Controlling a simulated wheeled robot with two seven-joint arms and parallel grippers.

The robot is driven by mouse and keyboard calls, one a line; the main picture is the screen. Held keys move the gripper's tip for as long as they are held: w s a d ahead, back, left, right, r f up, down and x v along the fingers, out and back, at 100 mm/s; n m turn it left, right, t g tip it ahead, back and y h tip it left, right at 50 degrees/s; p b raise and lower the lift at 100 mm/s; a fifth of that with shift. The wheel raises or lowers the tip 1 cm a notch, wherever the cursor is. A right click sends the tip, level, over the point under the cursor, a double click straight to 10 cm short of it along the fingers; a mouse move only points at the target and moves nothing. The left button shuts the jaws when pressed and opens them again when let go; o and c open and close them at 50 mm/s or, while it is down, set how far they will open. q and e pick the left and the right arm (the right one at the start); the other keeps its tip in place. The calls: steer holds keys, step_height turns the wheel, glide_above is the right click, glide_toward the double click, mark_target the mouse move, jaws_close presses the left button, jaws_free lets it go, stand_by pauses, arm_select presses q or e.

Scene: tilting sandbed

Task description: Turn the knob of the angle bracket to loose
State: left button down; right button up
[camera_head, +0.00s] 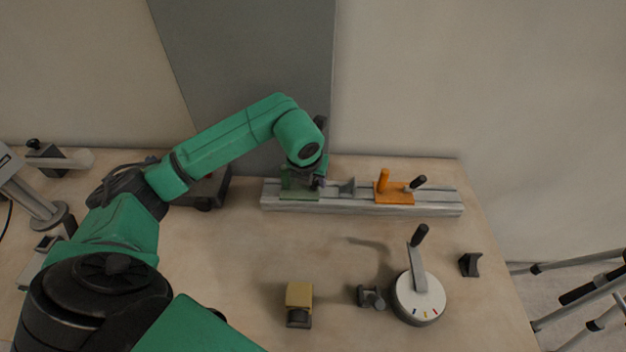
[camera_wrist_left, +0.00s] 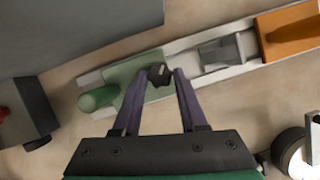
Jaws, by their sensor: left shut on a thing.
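A green bracket (camera_head: 299,194) with a short green post sits at the left end of a pale metal rail (camera_head: 330,207). In the left wrist view the green bracket (camera_wrist_left: 128,72) carries a small black knob (camera_wrist_left: 160,74). My left gripper (camera_head: 318,183) reaches down over the bracket from above. In the left wrist view its purple fingers (camera_wrist_left: 161,79) are closed on the black knob, one on each side. My forearm and wrist hide part of the bracket in the head view. The knob's turned position is hard to read. My right gripper is out of view.
On the same rail sit a grey wedge-shaped stop (camera_head: 347,187) and an orange bracket (camera_head: 394,197) with a black-tipped lever. In front stand a white dial with a crank (camera_head: 419,298), a yellow-topped block (camera_head: 299,297) and small black parts (camera_head: 470,264). The table centre is clear.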

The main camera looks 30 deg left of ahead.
arm_select(q)
steer(key=shift+w+r, duration=0.1)
steer(key=shift+r, duration=0.05)
steer(key=c, duration=0.5)
jaws_free()
steer(key=shift+o, duration=0.2)
steer(key=b+v, duration=0.1)
steer(key=v, duration=1.3)
steer(key=shift+s+r+b, duration=0.25)
steer(key=shift+b, duration=0.05)
